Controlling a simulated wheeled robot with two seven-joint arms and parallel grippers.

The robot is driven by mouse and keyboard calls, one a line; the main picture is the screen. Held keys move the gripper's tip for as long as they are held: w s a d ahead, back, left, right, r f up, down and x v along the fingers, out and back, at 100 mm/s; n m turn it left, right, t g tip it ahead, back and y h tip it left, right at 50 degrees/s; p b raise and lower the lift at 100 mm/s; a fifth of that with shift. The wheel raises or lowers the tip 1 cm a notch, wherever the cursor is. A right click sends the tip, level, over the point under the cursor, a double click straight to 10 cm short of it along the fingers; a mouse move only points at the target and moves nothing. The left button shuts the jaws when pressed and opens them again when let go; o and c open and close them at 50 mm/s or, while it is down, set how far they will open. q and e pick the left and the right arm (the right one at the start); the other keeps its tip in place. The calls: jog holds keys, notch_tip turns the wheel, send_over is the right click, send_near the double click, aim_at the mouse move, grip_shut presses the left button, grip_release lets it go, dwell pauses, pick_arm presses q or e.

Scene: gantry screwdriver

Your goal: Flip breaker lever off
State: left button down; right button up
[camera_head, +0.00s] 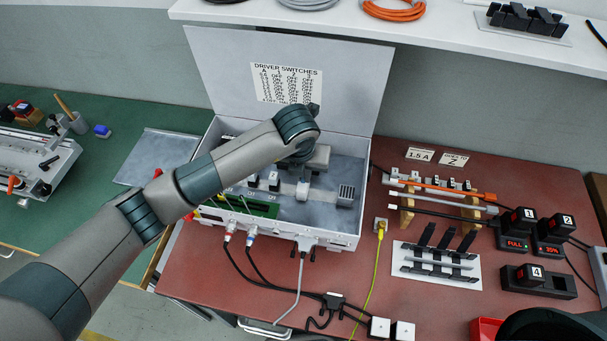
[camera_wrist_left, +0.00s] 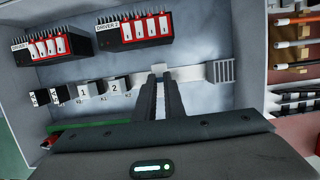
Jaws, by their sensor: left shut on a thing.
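The open white control box (camera_head: 330,237) stands on the red bench with its lid raised. My left arm reaches in over its left side. My left gripper (camera_wrist_left: 159,75) points down into the box, its two dark fingers close together at the metal rail (camera_wrist_left: 195,72). It is shut on a small pale part at the rail, taken as the breaker lever, mostly hidden between and behind the fingers. In the head view my wrist covers most of the grip. I cannot tell the lever's position.
In the left wrist view, two black driver units (camera_wrist_left: 50,46) (camera_wrist_left: 133,30) sit above the rail. Blocks marked 1 (camera_wrist_left: 88,89) and 2 (camera_wrist_left: 117,85) stand left of the fingers. A grey finned block (camera_wrist_left: 221,71) is to the right. Cables (camera_head: 262,268) hang from the box's front.

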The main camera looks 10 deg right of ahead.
pick_arm(q)
jog(key=shift+s+f+t+b, duration=0.1)
jog(key=shift+f+t+b, duration=0.15)
jog(key=shift+t+b, duration=0.15)
jog(key=shift+s+a+r+t+b, duration=0.1)
jog(key=shift+s+r+t+b, duration=0.1)
jog(key=shift+t+b, duration=0.15)
jog(key=shift+r+h, duration=0.1)
jog(key=shift+h, duration=0.2)
jog(key=shift+w, duration=0.1)
jog(key=c, duration=1.8)
grip_release()
jog(key=shift+c, duration=0.2)
